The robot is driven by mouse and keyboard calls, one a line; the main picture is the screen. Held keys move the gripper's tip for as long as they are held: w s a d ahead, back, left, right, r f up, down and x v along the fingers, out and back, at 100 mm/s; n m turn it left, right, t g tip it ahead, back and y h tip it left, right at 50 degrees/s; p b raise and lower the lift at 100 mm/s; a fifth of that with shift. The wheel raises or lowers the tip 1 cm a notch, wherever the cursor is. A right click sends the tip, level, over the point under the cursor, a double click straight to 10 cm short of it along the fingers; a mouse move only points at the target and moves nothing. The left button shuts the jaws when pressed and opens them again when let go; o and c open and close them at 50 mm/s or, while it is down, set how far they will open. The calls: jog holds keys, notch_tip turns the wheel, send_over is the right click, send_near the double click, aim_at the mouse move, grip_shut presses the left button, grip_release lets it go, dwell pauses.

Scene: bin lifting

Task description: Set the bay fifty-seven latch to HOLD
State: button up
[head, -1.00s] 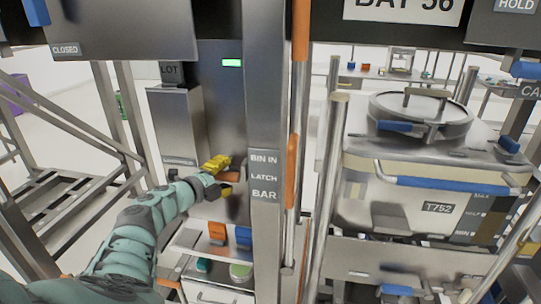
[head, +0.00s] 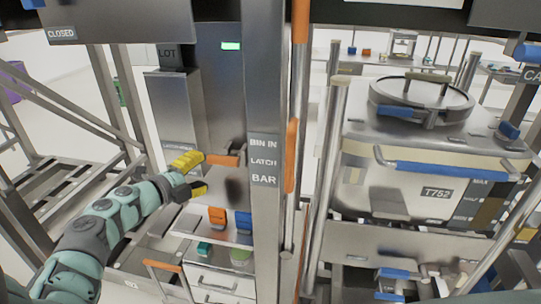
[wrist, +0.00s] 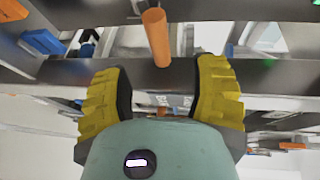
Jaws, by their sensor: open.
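My gripper (head: 200,173) has yellow fingers and is open and empty. It is at the left of an orange cylindrical handle (head: 224,160), which sticks out level to the left near the steel post. In the wrist view the handle (wrist: 157,38) lies between and just beyond the open fingertips (wrist: 160,75), apart from both. A label plate on the post (head: 264,162) reads BIN IN, LATCH, BAR. No bay fifty-seven sign is in view, and I cannot tell which setting the handle is at.
A long orange-gripped vertical bar (head: 291,155) stands right of the post. A lidded steel bin (head: 425,150) marked T752 fills the right bay. Below my gripper is a drawer unit (head: 222,283) with small orange and blue items above it. A CLOSED plate (head: 61,34) is at upper left.

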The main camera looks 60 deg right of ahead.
jog(key=shift+a+r, duration=0.15)
jog(key=shift+a, duration=0.7)
jog(key=shift+a+r, duration=0.15)
jog(key=shift+a, duration=0.65)
